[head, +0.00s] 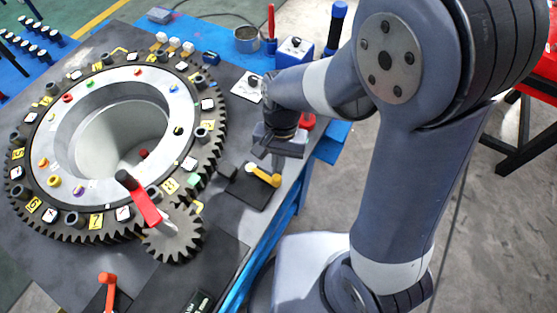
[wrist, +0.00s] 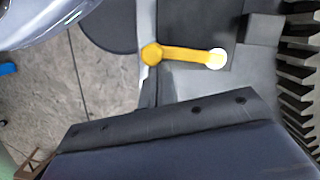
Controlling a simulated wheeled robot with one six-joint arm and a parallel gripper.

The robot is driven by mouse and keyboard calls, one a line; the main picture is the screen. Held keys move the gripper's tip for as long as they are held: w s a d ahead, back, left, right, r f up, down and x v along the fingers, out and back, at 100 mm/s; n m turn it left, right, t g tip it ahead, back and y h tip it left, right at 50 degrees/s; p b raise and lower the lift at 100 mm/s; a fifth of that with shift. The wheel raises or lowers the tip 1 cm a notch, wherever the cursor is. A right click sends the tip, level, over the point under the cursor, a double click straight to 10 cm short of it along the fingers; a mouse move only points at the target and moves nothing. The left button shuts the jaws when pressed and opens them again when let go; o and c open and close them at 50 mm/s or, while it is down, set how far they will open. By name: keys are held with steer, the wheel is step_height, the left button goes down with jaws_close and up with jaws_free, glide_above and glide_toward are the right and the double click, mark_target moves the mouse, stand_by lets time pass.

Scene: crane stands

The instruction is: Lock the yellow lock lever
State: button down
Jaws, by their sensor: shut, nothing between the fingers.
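The yellow lock lever (head: 262,175) lies on a dark plate (head: 247,192) near the bench's right edge, right of the large toothed ring. In the wrist view the lever (wrist: 185,54) runs roughly level, with a yellow hub at its left end and a white round tip at its right end. My gripper (head: 276,158) is shut and empty, just above and beside the lever in the head view. I cannot tell whether it touches the lever. The dark body across the bottom of the wrist view hides what lies under it.
A large toothed ring (head: 48,205) with numbered tags fills the left of the bench. A small gear (head: 174,240) with a red-handled crank (head: 146,204) meshes at its lower right. A red lever (head: 107,290) stands in front.

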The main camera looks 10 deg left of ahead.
steer(key=shift+s+m, duration=0.2)
steer(key=shift+m, duration=0.2)
steer(key=shift+s+a+m+y, duration=0.25)
steer(key=shift+s+m+y, duration=0.15)
steer(key=shift+s+m, duration=0.55)
steer(key=m, duration=0.1)
steer(key=s+a+m, duration=0.1)
steer(key=m, duration=0.1)
steer(key=s+m+p, duration=0.1)
steer(key=m, duration=0.1)
steer(key=shift+a+r+t+y, duration=0.1)
steer(key=shift+a+t+y, duration=0.15)
steer(key=shift+t+y, duration=0.15)
steer(key=shift+s+a+m+p, duration=0.3)
steer(key=shift+a+m, duration=0.1)
steer(key=shift+m, duration=0.15)
steer(key=shift+s+a, duration=0.3)
steer(key=shift+a, duration=0.35)
steer(key=shift+a+p, duration=0.1)
steer(key=shift+p, duration=0.2)
